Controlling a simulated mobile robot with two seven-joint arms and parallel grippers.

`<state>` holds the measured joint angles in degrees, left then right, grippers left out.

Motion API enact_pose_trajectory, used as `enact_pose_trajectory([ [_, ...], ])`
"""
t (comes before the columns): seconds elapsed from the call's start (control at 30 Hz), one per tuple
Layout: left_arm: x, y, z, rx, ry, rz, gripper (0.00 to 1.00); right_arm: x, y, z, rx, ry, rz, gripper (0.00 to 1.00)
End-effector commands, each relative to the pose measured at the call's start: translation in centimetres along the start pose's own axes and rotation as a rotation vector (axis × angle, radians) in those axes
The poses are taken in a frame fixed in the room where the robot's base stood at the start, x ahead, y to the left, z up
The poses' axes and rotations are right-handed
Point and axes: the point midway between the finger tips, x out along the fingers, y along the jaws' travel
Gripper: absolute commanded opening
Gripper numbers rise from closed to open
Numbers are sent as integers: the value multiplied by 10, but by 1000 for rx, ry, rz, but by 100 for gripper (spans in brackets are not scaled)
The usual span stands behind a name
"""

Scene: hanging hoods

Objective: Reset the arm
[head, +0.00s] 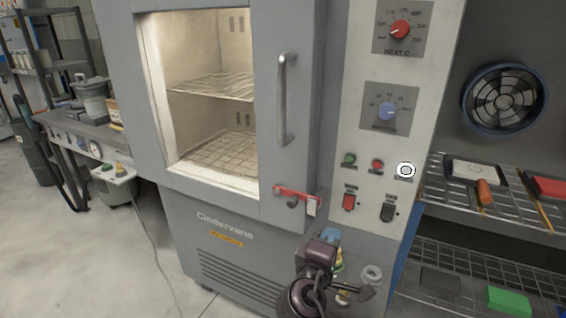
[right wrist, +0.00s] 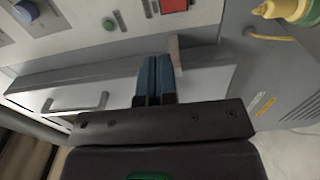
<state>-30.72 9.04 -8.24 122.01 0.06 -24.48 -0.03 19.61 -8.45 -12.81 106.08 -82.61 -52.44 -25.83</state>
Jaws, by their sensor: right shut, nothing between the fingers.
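My right gripper (head: 328,236) is in front of the grey oven cabinet, below the red latch (head: 298,194) and apart from it in the picture. In the right wrist view its blue fingers (right wrist: 153,80) are together with nothing between them. They point at the oven front, near the door handle (right wrist: 75,103) and a green button (right wrist: 108,24). My dark right arm comes up from the bottom of the head view. My left gripper is not in view.
The oven (head: 215,245) has a lit chamber with racks and a vertical handle (head: 286,98). A control panel (head: 385,150) is on its right. A wire shelf (head: 510,220) with tools stands at the right. A workbench (head: 85,140) stands at the left; the floor between is mostly clear.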

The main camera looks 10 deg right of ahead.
Motion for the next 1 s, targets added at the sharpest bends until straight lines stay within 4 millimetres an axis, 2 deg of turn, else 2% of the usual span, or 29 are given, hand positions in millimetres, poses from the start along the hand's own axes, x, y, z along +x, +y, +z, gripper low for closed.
enact_pose_trajectory([
  [0.17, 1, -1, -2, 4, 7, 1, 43, -1, -4, -19, 192, 116, -57, 0],
  [0.3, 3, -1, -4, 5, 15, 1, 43, -4, -9, -33, 434, 244, -158, 0],
  [0.47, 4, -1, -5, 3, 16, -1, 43, -15, -27, -24, 680, 341, -300, 0],
  [0.67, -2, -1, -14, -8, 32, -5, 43, -40, -60, 18, 961, 380, -492, 0],
  [0.8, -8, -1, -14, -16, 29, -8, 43, -65, -84, 60, 1129, 355, -617, 0],
  [1.0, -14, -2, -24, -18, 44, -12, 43, -105, -114, 128, 1272, 263, -748, 0],
])
